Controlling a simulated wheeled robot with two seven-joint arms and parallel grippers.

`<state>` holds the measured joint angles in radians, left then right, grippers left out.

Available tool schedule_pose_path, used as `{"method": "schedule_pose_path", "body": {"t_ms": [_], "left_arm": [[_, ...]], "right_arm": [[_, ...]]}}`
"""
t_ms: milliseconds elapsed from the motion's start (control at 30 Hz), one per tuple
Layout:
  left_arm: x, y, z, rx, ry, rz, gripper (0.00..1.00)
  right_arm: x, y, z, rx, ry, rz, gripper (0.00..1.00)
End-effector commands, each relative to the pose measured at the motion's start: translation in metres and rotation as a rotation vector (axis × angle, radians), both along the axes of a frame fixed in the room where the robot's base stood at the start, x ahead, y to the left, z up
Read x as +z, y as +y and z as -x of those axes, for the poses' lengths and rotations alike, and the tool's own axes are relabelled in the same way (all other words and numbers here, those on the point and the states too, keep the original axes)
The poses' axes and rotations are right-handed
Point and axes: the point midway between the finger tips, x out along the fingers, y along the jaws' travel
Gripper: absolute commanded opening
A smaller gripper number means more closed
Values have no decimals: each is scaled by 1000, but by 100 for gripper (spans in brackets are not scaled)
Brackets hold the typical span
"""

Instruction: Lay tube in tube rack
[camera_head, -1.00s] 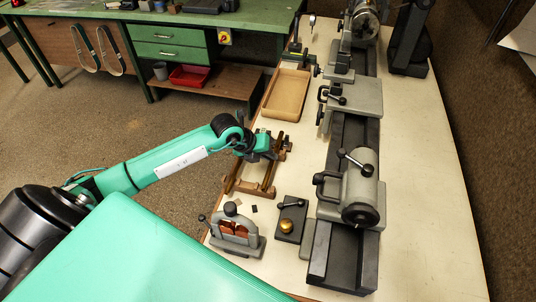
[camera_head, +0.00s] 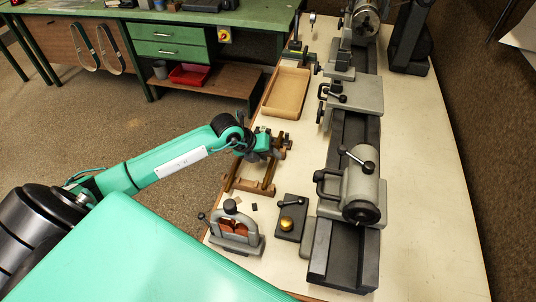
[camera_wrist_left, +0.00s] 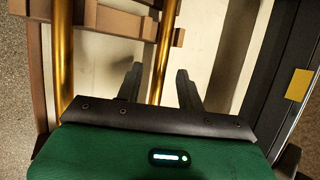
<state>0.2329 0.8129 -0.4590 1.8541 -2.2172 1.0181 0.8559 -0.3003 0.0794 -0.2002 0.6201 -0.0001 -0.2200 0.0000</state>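The wooden tube rack (camera_head: 251,186) lies on the bench left of the lathe, and its wooden parts (camera_wrist_left: 115,20) also show in the left wrist view. One brass tube (camera_wrist_left: 62,45) runs lengthwise at the left of the wrist view, along the rack. A second brass tube (camera_wrist_left: 168,50) runs between the two fingers of my left gripper (camera_wrist_left: 160,88), with gaps visible on both sides. The gripper is open, and the tube seems to lie across the rack supports. In the head view my left gripper (camera_head: 272,151) is over the rack's far half and hides part of it. My right gripper is not in view.
A wooden tray (camera_head: 286,93) lies beyond the rack. The lathe (camera_head: 348,190) stands close on the right. A grey clamp-like fixture (camera_head: 235,230) and a black block with a brass knob (camera_head: 291,217) stand nearer. The bench strip along the right edge is clear.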

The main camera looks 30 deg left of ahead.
Motion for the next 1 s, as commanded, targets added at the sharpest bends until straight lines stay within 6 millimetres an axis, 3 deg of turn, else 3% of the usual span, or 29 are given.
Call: {"method": "schedule_pose_path", "body": {"t_ms": [267, 800, 1000], "left_arm": [[7, 5, 4, 0, -2, -1, 38], [87, 42, 54, -1, 0, -4, 38], [104, 49, 63, 0, 0, -1, 38]], "right_arm": [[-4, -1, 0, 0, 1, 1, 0], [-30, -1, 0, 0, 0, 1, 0], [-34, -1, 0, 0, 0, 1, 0]]}}
